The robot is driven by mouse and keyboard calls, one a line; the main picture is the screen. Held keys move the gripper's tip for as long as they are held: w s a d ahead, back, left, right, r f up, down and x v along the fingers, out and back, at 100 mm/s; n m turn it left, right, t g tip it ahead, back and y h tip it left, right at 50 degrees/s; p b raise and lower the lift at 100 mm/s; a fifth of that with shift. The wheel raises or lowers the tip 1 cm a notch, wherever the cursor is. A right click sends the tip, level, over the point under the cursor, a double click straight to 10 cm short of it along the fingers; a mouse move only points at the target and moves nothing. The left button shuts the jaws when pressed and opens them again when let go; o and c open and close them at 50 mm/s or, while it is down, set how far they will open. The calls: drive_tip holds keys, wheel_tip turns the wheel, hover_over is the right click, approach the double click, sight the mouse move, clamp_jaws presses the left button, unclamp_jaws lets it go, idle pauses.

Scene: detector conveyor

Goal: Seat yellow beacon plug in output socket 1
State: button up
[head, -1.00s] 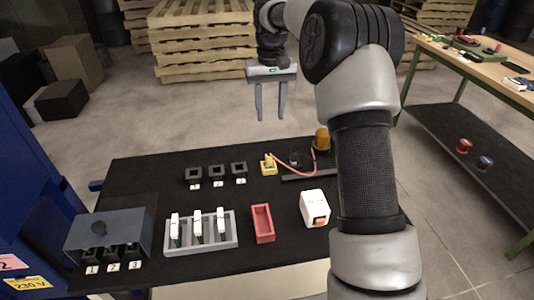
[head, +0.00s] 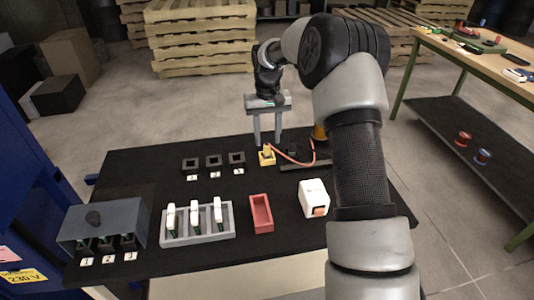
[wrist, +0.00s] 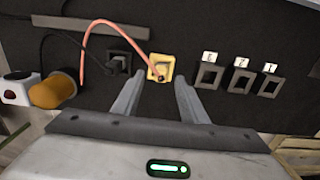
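The yellow beacon plug (head: 267,157) stands on the black table top. A pink-red cable runs from it towards the amber beacon (head: 320,132). My gripper (head: 267,143) is open and pointing down, just above and behind the plug in the head view. In the wrist view the yellow plug (wrist: 160,67) shows between and just beyond the open fingertips, with no visible contact. Three black square sockets stand in a row beside the plug. The one labelled 1 (head: 190,164) is farthest from it; it also shows in the wrist view (wrist: 270,84). Its opening looks empty.
A black block (head: 292,153) sits right of the plug near the cable. Nearer the front are a grey rack (head: 198,237) with several white-topped modules, a red tray (head: 261,213), a white box (head: 313,199) and a grey three-slot housing (head: 103,217). Bare table lies between.

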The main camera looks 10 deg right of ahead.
sight(267, 145)
wheel_tip(267, 145, down, 4)
drive_tip(key=shift+a+f+b, duration=0.1)
drive_tip(key=shift+f+b, duration=0.05)
drive_tip(key=shift+b, duration=0.2)
drive_tip(key=shift+c, duration=0.3)
clamp_jaws()
drive_tip(key=shift+w, duration=0.1)
